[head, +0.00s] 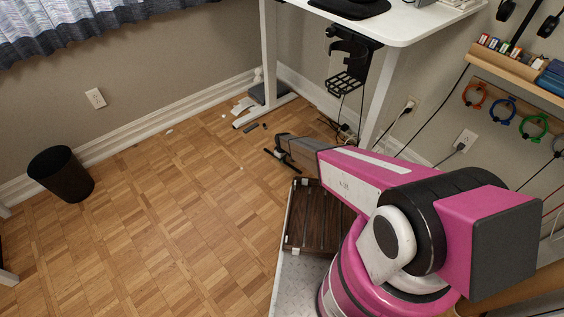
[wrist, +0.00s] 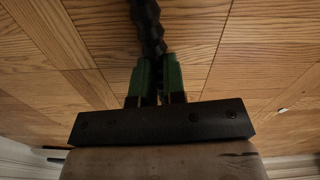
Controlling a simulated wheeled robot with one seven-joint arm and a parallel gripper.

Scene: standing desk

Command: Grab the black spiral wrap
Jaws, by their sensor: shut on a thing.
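The black spiral wrap (wrist: 147,25) shows in the wrist view as a dark, ridged, twisted length. It runs from the top edge down between the two green-sided fingers of my gripper (wrist: 157,84). The fingers are closed on its near end, and the rest sticks out beyond them over the wood floor. In the head view my gripper (head: 270,153) is low over the parquet, left of the desk leg. The wrap is too small there to tell apart from the dark fingers.
A white desk (head: 400,22) stands at the back right, with a black holder (head: 347,82) under it. Small dark pieces (head: 251,128) and pale scraps lie near its foot. A black bin (head: 62,174) stands at the left. The parquet between is mostly clear.

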